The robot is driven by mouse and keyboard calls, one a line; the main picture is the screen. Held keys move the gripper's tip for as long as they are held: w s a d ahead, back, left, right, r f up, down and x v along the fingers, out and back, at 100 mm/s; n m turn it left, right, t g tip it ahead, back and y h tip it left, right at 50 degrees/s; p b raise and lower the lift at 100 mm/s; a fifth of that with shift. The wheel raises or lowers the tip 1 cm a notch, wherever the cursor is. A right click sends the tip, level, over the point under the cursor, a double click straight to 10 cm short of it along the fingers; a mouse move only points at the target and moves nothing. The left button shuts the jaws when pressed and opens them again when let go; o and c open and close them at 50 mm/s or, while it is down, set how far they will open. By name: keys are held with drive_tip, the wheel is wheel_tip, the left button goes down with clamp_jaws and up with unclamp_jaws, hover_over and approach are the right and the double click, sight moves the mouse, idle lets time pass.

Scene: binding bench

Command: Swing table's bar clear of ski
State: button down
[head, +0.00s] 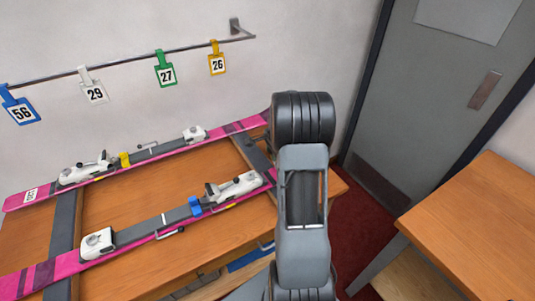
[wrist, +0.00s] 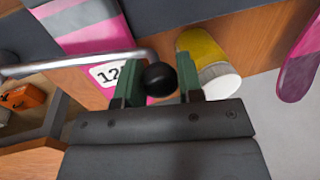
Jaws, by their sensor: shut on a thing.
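In the wrist view, the fingers of my gripper (wrist: 158,82) are shut on a black ball knob (wrist: 160,78). The knob is at the end of a bent metal bar (wrist: 75,62), which runs off to the left. In that picture the bar crosses in front of a pink ski (wrist: 95,38) with a white number label, partly hidden by a finger. The head view shows two pink skis with white bindings: a near one (head: 70,262) and a far one (head: 240,125). My arm hides the gripper and the knob there.
The wooden bench (head: 130,205) carries both skis. A yellow jar with a white lid (wrist: 207,60) is close to the right finger. An orange object (wrist: 25,97) is at the left. Numbered tags hang from a wall rail (head: 130,63). Another table (head: 475,225) stands at the right.

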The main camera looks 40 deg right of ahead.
drive_tip(key=s+d+m, duration=0.3)
drive_tip(key=d+m, duration=0.1)
drive_tip(key=d, duration=0.1)
drive_tip(key=s+d+m+h+b, duration=0.1)
drive_tip(key=s+d+m, duration=0.1)
drive_tip(key=shift+s+d+g, duration=0.3)
drive_tip(key=shift+s+d, duration=0.05)
drive_tip(key=shift+d, duration=0.05)
drive_tip(key=s+d+m+g+b, duration=0.1)
drive_tip(key=s+d+m+b, duration=0.2)
drive_tip(key=s+m, duration=0.6)
drive_tip(key=shift+s+m+h+b, duration=0.35)
drive_tip(key=shift+s+b, duration=0.55)
drive_tip(key=shift+s, duration=1)
drive_tip(key=shift+d+g, duration=0.1)
drive_tip(key=shift+g, duration=0.2)
drive_tip(key=c, duration=0.8)
unclamp_jaws()
drive_tip(key=shift+r, duration=0.15)
drive_tip(key=a+r, duration=0.1)
drive_tip(key=r, duration=0.8)
drive_tip(key=a+r, duration=0.1)
drive_tip(key=r, duration=0.3)
drive_tip(key=shift+s+a+r, duration=0.15)
drive_tip(key=shift+a+r, duration=0.05)
drive_tip(key=shift+a, duration=0.15)
